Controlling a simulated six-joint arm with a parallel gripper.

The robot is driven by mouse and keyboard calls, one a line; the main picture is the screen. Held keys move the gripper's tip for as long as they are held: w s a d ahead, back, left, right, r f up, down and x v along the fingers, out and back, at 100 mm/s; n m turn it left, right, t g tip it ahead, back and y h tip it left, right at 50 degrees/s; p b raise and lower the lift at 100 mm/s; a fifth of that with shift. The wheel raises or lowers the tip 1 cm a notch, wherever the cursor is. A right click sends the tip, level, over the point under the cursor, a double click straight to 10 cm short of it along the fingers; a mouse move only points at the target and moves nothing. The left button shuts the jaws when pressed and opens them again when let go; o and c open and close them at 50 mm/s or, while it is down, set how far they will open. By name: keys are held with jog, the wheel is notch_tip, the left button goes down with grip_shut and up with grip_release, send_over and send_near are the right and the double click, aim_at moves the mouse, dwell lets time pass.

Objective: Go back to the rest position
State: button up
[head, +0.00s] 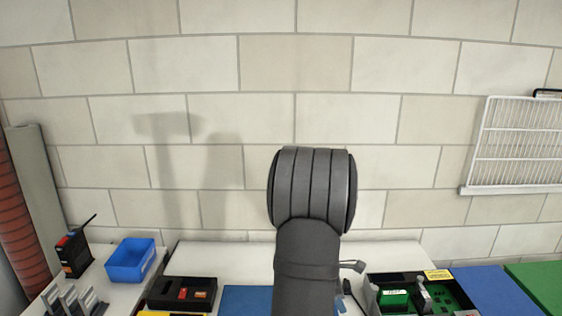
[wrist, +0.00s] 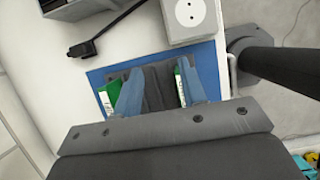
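My arm rises in the middle of the head view, its dark grey links in front of the wall. The arm hides most of my gripper there. In the wrist view my gripper (wrist: 159,72) points at a blue mat (wrist: 97,77) on the white worktop. Its two blue fingers stand well apart. A dark grey piece (wrist: 158,88) shows between them, with green-and-white parts (wrist: 112,104) at its sides. I see no finger clearly pressing on it, and the height above the mat is hard to tell.
In the head view, a blue bin (head: 130,262), a black device (head: 73,254) and a black case (head: 182,294) stand left. A tray with green boards (head: 446,291) is at right. A white wire rack (head: 515,145) hangs on the wall. A socket box (wrist: 190,18) sits beyond the mat.

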jog(key=w+a+f, duration=0.3)
jog(key=shift+w+a, duration=0.15)
jog(key=shift+a, duration=0.1)
jog(key=shift+o, duration=0.4)
jog(key=o, duration=1.3)
jog(key=r, duration=0.1)
jog(key=w+d+r, duration=0.1)
jog(key=d+r, duration=0.1)
jog(key=shift+w+r, duration=0.1)
jog(key=shift+w, duration=0.3)
jog(key=w+d+r, duration=0.3)
jog(key=d+r, duration=0.4)
jog(key=r, duration=0.6)
jog(key=x, duration=1)
jog(key=shift+d+r, duration=0.15)
jog(key=shift+d, duration=0.15)
jog(key=shift+r, duration=0.1)
jog(key=v, duration=1)
